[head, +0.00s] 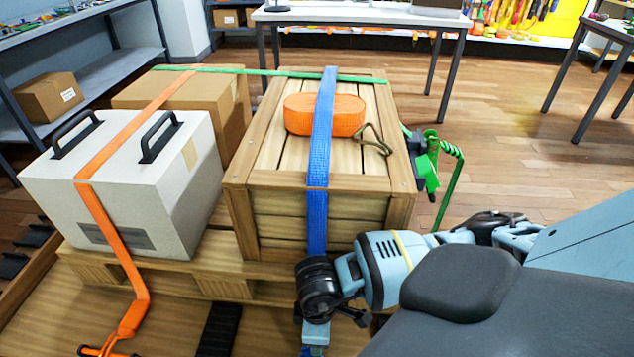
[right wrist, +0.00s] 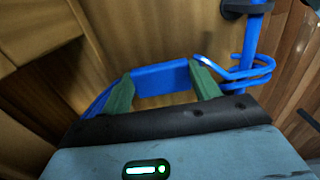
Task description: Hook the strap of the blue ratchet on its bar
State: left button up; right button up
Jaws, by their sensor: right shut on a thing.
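The blue strap (head: 318,165) runs over the top of the wooden crate and down its front, where it passes behind my right gripper (head: 314,338). In the right wrist view my right gripper (right wrist: 162,78) is shut on the blue strap (right wrist: 160,79), with a green finger at each side of it. A blue wire hook (right wrist: 235,68) is at the strap's right end. It is close to an upright blue bar (right wrist: 252,42); I cannot tell whether it is around the bar or beside it. I cannot make out the blue ratchet. My left gripper is not in view.
The wooden crate (head: 285,215) stands on a pallet (head: 225,284) beside a white case (head: 170,190) with an orange strap. An orange strap bundle (head: 345,113) lies on the crate. A green ratchet (head: 428,165) hangs at its right side. Open floor (head: 500,110) lies to the right.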

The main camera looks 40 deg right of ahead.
jog(key=shift+w+d, duration=0.2)
dwell(0.3)
jog(key=shift+w+d+f+b, duration=0.1)
jog(key=shift+w+d+b, duration=0.05)
jog(key=shift+b, duration=0.2)
jog(key=o, duration=1.2)
jog(key=shift+c, duration=0.2)
